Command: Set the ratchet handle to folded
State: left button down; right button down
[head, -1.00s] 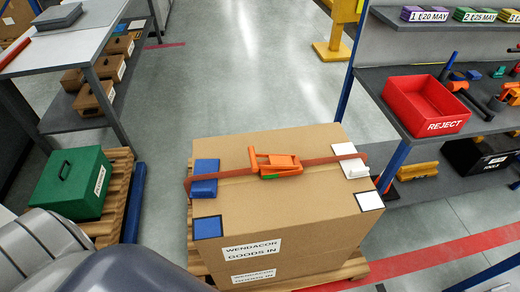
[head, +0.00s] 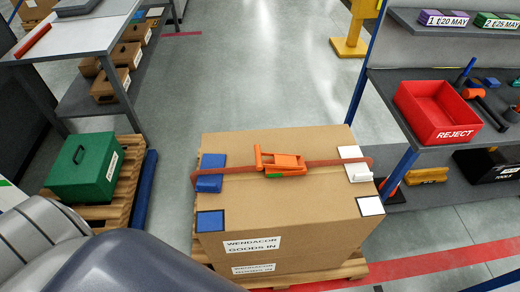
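An orange ratchet (head: 282,164) sits on top of a large cardboard box (head: 290,205) labelled WENDACOR GOODS IN. Its handle (head: 258,157) stands up at the left end of the ratchet body. A small green part shows under the ratchet's front edge. A red-brown strap (head: 330,163) runs from the ratchet across the box top to both sides. It passes over a blue corner piece (head: 209,181) on the left and a white one (head: 358,172) on the right. Neither gripper is in view. A grey part of my arm fills the lower left.
The box stands on a wooden pallet (head: 345,268). A green case (head: 83,166) sits on another pallet at left. A red REJECT bin (head: 437,111) and tools stand on shelving at right. A workbench (head: 85,35) is at upper left. Open floor lies behind the box.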

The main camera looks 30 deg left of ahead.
aim_at(288, 161)
jog(key=i+l+u, duration=0.15)
jog(key=u, duration=0.15)
jog(key=i+l+u, duration=0.25)
jog(key=l, duration=0.2)
jog(key=l+u, duration=0.6)
jog(key=i+l, duration=0.05)
